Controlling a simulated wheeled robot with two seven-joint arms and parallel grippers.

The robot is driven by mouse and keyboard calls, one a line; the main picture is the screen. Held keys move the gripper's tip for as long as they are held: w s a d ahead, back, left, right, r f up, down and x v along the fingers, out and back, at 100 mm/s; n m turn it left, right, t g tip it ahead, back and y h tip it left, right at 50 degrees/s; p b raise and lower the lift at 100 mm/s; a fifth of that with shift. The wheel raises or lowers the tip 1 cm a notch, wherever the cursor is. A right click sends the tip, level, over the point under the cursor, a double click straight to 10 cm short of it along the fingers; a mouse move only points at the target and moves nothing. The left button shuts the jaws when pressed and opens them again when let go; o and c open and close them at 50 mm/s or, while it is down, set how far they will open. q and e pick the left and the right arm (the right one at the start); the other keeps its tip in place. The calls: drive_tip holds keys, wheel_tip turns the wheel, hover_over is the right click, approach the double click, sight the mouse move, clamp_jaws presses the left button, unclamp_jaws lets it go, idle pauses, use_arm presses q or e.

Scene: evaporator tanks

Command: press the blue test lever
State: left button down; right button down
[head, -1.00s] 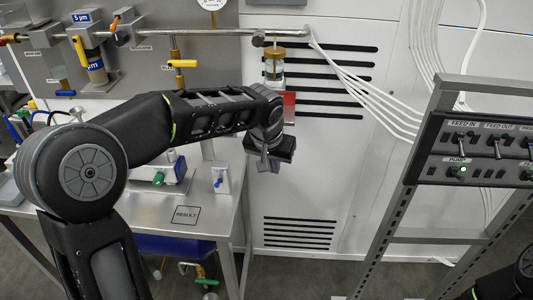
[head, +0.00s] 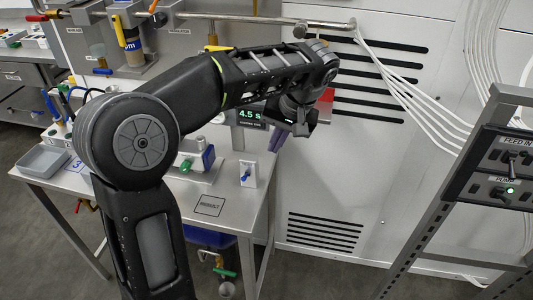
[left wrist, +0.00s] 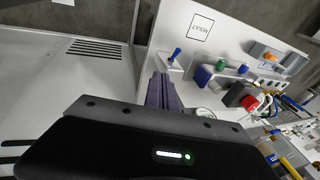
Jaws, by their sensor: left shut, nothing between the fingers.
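The blue test lever (head: 246,174) is a small blue handle on a white block at the right edge of the steel bench, behind the "RESULT" mark. It also shows in the left wrist view (left wrist: 176,53), just beyond the fingertips. My left gripper (head: 276,140) is above and to the right of the lever in the head view, apart from it. Its purple fingers are shut and empty; they also show in the left wrist view (left wrist: 162,88), pointing towards the bench edge near the lever. My right gripper is out of view.
A display reading 4.5 s (head: 250,114) stands behind my forearm. A unit with a green knob (head: 187,164) is left of the lever. The "RESULT" square (head: 209,206) is bare. A rack with a switch panel (head: 505,165) stands at the right.

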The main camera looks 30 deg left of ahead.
sight(245, 176)
use_arm(q)
drive_tip(key=s+a+x, duration=0.2)
drive_tip(key=x, duration=1)
drive_tip(key=shift+r, duration=0.25)
drive_tip(key=shift+s, duration=0.1)
